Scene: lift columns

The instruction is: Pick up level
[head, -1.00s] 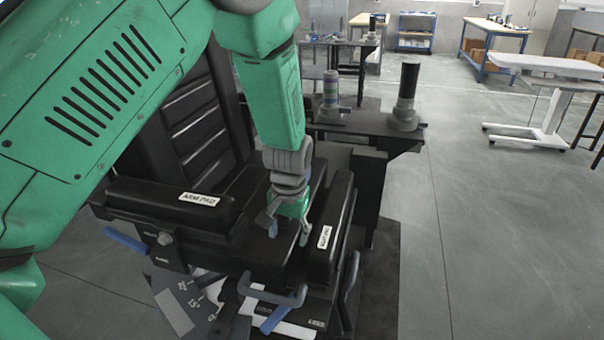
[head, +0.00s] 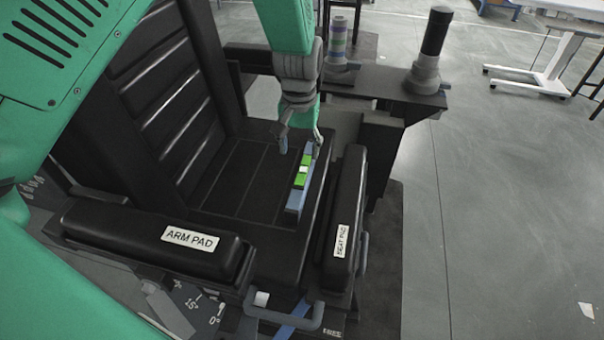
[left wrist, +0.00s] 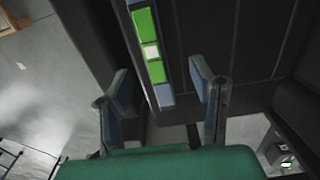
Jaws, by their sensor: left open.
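The level (head: 299,190) is a slim blue-grey bar with bright green sections and a pale middle window. It lies on the black seat, beside the pad labelled SEAT PAD. In the left wrist view the level (left wrist: 151,56) runs up from between the fingertips to the top edge. My left gripper (head: 301,146) is open above the far end of the level, its fingers pointing down. In the left wrist view the two fingers (left wrist: 161,88) stand apart on either side of the level's near end, with nothing held. My right gripper is not in view.
The ARM PAD (head: 150,238) and the SEAT PAD (head: 346,217) rise on two sides of the seat (head: 236,180). The ribbed backrest (head: 165,95) stands at the left. A dark post (head: 430,52) stands on a ledge behind. Open floor lies at the right.

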